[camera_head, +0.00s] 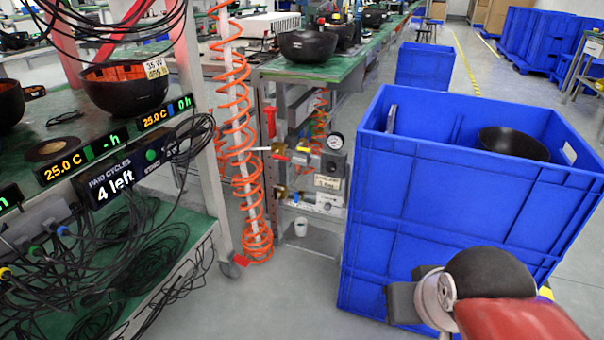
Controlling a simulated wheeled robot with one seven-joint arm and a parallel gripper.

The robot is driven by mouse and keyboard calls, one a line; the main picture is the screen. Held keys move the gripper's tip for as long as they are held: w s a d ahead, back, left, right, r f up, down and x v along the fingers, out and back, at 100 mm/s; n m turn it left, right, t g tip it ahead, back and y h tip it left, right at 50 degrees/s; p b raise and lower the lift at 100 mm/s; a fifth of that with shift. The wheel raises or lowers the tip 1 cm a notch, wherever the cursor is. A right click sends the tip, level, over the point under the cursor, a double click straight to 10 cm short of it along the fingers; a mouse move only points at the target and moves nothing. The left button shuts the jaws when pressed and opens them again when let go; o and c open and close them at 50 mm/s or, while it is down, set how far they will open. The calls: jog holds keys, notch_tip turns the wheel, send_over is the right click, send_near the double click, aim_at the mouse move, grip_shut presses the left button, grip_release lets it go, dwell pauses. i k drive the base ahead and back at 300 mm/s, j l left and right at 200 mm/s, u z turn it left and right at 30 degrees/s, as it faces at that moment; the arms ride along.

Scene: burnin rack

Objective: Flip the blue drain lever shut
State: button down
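The air panel (322,168) stands below the end of the green bench, with a round pressure gauge (335,140) at its upper right. A small blue piece (296,197), seemingly the drain lever, shows low on the panel, left of a white label. It is too small to tell its angle. A red handle (279,148) and brass fittings sit higher up. Parts of my arm show at the bottom right, in front of the blue crates and well apart from the panel. I cannot make out my gripper's fingers.
Stacked blue crates (430,190) stand close to the panel's right. An orange coiled hose (236,125) hangs to its left beside the burn-in rack (202,130). A white cup (300,227) sits under the panel. Some grey floor (290,290) is clear in front.

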aim_at(297, 198)
jog(key=i+j, duration=0.1)
jog(key=j, duration=0.25)
jog(key=i+j, duration=0.15)
jog(key=j, duration=0.15)
jog(key=i+j, duration=0.1)
jog(key=j, duration=0.25)
jog(key=i+j+z, duration=0.1)
jog(key=j, duration=0.2)
